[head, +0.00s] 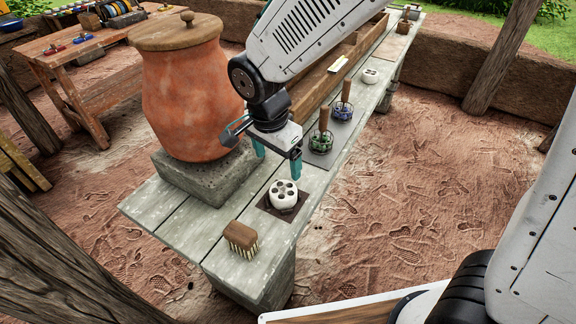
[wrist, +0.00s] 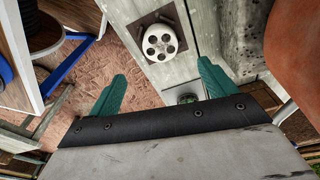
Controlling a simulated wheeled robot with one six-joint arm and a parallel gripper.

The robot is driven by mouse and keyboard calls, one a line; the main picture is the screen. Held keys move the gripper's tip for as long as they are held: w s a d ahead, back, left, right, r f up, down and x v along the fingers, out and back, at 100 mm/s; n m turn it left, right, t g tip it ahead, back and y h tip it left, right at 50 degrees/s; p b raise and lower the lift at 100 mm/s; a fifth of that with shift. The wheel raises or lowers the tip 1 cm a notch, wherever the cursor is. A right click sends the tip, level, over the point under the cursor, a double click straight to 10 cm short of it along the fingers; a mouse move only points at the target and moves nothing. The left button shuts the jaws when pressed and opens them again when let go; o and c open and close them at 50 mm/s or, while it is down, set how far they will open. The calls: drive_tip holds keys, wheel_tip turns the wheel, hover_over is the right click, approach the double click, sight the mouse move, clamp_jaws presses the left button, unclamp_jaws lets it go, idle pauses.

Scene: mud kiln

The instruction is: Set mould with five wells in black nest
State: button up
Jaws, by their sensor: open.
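A white round mould (head: 284,192) with several dark wells in its top stands upright near the front end of the bench. It also shows in the wrist view (wrist: 160,42). It sits in a black nest (head: 284,209) on a dark square plate, and its base is partly hidden by the nest. My gripper (head: 277,160) is open, with teal fingers pointing down. It is above the bench, just behind the mould and apart from it. In the wrist view nothing is held between the fingertips (wrist: 163,86).
A second white mould (head: 371,75) lies farther along the bench. Two wood-handled wire holders (head: 322,140) stand on a grey mat behind my gripper. A wooden brush (head: 241,239) lies at the front. A large clay jar (head: 184,90) on a stone block stands left of my gripper.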

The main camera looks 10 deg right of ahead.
drive_tip(key=s+d+r+n, duration=0.5)
drive_tip(key=s+d, duration=0.4)
drive_tip(key=d, duration=0.2)
drive_tip(key=s+d+r+n+y, duration=0.1)
drive_tip(key=s+d+r+n, duration=0.3)
drive_tip(key=s+d+r, duration=0.4)
drive_tip(key=s+d, duration=0.1)
drive_tip(key=d, duration=0.2)
drive_tip(key=shift+s+r+n, duration=0.2)
drive_tip(key=shift+s+n, duration=0.1)
drive_tip(key=shift+n, duration=0.1)
